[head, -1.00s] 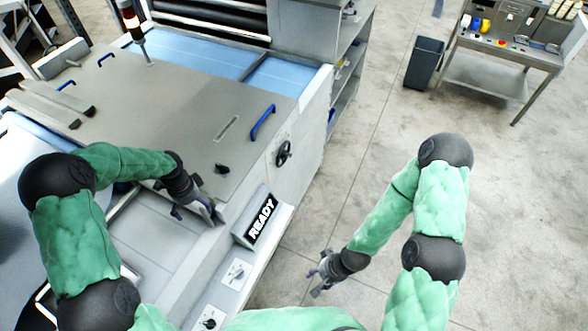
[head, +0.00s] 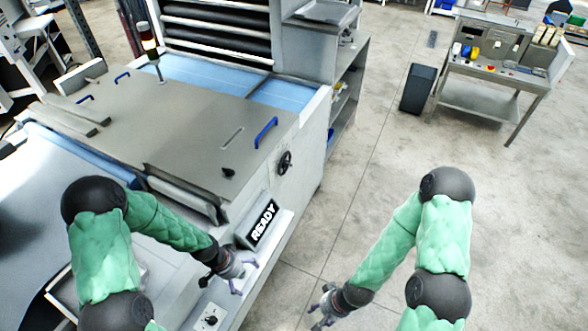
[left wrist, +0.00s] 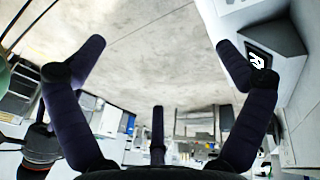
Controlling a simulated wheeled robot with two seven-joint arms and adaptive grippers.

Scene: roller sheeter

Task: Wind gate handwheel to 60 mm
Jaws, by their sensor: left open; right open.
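The handwheel (head: 284,162) is a small dark wheel on the machine's light side panel, to the right of the flat grey cover and above the READY display (head: 263,222). My left gripper (head: 243,277) is open and empty, just below the display and apart from the handwheel. In the left wrist view its spread dark fingers (left wrist: 165,85) have nothing between them, and part of the display box (left wrist: 258,60) shows at the upper right. My right gripper (head: 322,305) is open and empty over the floor, right of the machine. No gap reading in millimetres is legible.
The grey cover (head: 190,130) has blue handles (head: 265,133) and a small dark knob (head: 228,173). A control panel (head: 208,318) sits below my left gripper. A dark bin (head: 418,88) and a steel workbench (head: 480,97) stand at the upper right.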

